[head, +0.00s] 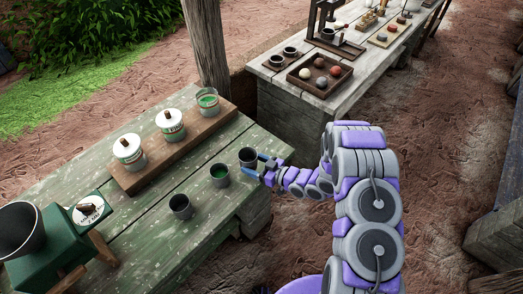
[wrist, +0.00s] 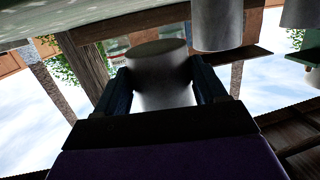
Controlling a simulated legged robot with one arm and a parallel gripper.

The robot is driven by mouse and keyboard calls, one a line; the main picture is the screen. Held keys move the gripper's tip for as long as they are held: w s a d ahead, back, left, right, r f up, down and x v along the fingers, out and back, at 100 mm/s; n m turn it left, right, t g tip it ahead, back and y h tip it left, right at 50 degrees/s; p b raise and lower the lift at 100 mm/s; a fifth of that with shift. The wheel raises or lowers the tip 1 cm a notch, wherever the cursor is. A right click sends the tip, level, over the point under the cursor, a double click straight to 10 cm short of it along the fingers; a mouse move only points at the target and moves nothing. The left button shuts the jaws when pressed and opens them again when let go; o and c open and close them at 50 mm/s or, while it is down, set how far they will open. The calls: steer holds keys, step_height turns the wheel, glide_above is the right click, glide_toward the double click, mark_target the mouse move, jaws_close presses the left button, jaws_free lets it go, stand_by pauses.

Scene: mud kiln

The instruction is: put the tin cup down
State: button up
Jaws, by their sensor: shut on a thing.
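My gripper (head: 264,168) is at the right end of the green wooden table (head: 150,215), shut on a grey tin cup (head: 247,157). In the wrist view the cup (wrist: 162,80) sits between the two dark fingers (wrist: 166,92). The cup looks upright; I cannot tell whether its base touches the table. A second tin cup (head: 220,179) with green inside stands just left of it, and a third, dark inside, tin cup (head: 181,208) stands further toward the front left.
A wooden board (head: 185,146) holds lidded jars (head: 130,152) and an open jar with green (head: 208,104). A green machine with a dark funnel (head: 45,250) stands at front left. A wooden post (head: 206,50) rises behind. Another table (head: 290,90) holds a tray of balls (head: 320,85).

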steer(key=b, duration=0.2)
glide_above(259, 149)
steer(key=s, duration=0.2)
steer(key=shift+s+d+f, duration=0.15)
steer(key=shift+d+f, duration=0.15)
steer(key=shift+f, duration=0.15)
steer(key=f, duration=0.3)
steer(key=shift+a+f+b, duration=0.25)
steer(key=shift+f+b, duration=0.05)
steer(key=shift+f, duration=0.05)
steer(key=shift+d, duration=0.15)
steer(key=o, duration=1.2)
steer(key=shift+r, duration=0.1)
steer(key=p+v, duration=0.2)
steer(key=v, duration=1)
